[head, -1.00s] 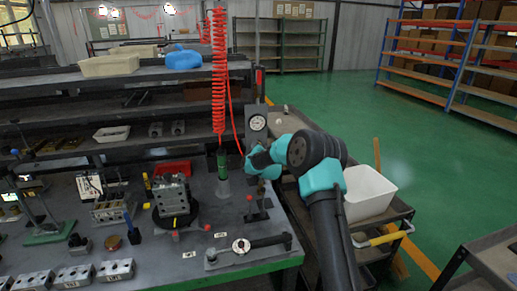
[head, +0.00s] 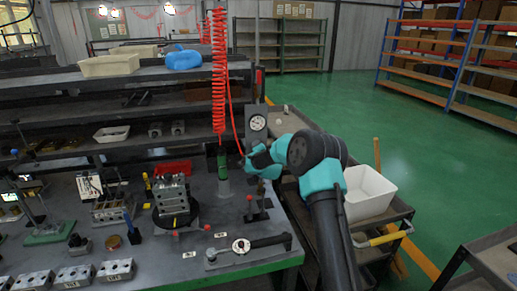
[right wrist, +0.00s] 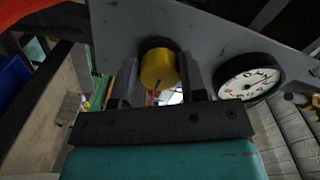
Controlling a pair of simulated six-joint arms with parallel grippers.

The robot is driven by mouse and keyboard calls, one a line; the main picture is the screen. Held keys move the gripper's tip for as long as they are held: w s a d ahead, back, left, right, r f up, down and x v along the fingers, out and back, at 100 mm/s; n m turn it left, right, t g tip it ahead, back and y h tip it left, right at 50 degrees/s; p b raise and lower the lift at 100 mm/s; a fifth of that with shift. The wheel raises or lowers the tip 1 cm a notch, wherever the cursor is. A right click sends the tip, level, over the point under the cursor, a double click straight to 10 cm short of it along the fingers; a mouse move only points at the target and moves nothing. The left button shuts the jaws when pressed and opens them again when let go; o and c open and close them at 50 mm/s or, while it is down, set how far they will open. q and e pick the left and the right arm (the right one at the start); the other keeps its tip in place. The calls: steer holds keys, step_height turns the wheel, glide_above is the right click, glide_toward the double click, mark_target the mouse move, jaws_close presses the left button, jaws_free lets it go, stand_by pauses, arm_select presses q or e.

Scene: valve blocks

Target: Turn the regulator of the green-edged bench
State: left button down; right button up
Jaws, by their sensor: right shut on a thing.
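In the head view the gauge (head: 257,122) is on an upright grey plate at the back right of the green-edged bench (head: 262,268). My right gripper (right wrist: 161,85) has a finger on each side of the knob and is shut on it. In the head view my right gripper's tips are hidden behind its own wrist. My left gripper is not in view.
A coiled red hose (head: 219,70) hangs by the plate above a green-handled tool (head: 222,162). A white bin (head: 368,193) stands on a cart at right.

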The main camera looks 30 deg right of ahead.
steer(key=o, duration=0.9)
steer(key=shift+s, duration=0.1)
steer(key=v, duration=1.7)
steer(key=shift+s, duration=0.1)
steer(key=shift+a, duration=0.15)
